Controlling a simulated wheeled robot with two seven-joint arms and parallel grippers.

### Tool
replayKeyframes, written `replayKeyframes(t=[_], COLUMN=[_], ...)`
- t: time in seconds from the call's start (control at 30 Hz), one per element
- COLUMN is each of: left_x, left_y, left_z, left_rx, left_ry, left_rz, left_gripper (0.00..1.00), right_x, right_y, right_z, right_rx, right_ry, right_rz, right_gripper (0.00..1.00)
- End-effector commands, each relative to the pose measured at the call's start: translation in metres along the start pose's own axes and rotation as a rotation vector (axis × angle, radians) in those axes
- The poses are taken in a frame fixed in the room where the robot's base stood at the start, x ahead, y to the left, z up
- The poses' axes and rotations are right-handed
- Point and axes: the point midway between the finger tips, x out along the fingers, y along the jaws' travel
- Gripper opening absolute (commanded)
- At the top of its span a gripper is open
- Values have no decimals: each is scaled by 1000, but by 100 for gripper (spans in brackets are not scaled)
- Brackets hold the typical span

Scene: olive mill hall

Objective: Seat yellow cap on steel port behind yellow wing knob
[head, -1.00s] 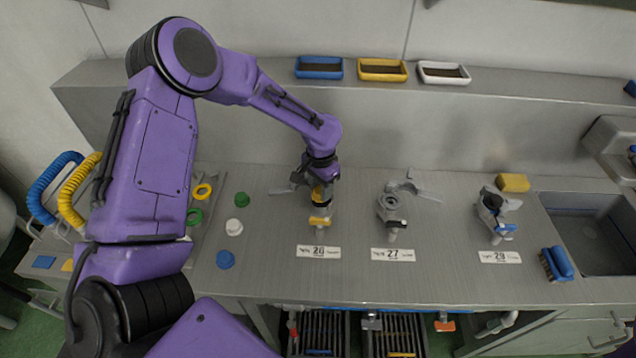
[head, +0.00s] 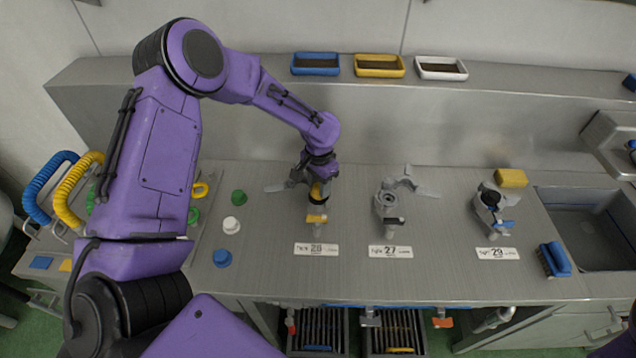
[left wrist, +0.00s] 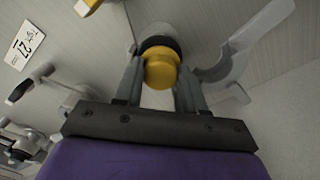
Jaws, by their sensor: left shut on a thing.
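My left gripper (head: 317,188) comes down over the leftmost valve on the bench and is shut on a yellow cap (head: 317,193). In the left wrist view the yellow cap (left wrist: 160,68) sits between the two fingers, in front of a dark ring at the port. Whether the cap is fully seated on the ring I cannot tell. The steel port itself is mostly hidden by the cap and fingers. The yellow wing knob (head: 317,218) is on the near side of this valve, and part of it shows in the left wrist view (left wrist: 88,5). My right gripper is not in view.
A valve with a black knob (head: 388,203) stands to the right, and one with a blue knob (head: 492,205) further right. Loose green (head: 239,197), white (head: 231,225) and blue (head: 222,258) caps lie left of my gripper. A sink (head: 592,235) is at far right.

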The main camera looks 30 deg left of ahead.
Motion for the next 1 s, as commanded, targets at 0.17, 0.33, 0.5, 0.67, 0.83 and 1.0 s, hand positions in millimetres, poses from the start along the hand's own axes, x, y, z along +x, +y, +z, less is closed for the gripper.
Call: replayKeyframes(t=[0.17, 0.33, 0.5, 0.67, 0.83, 1.0], left_x=[0, 2, 2, 4, 5, 5], left_y=[1, 1, 1, 1, 1, 0], left_z=[1, 4, 4, 5, 4, 5], left_rx=[0, -3, -2, 0, -1, -1], left_ry=[0, 0, 1, 3, 8, 7], left_rz=[0, 0, 0, -1, -1, -1], left_gripper=[10, 10, 10, 10, 10, 69], right_x=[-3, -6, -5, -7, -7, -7], right_y=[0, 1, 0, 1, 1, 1], right_z=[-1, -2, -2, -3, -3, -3], right_rx=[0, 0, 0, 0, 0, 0], right_ry=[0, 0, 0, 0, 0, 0], right_rz=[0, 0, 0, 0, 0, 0], right_gripper=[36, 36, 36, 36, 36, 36])
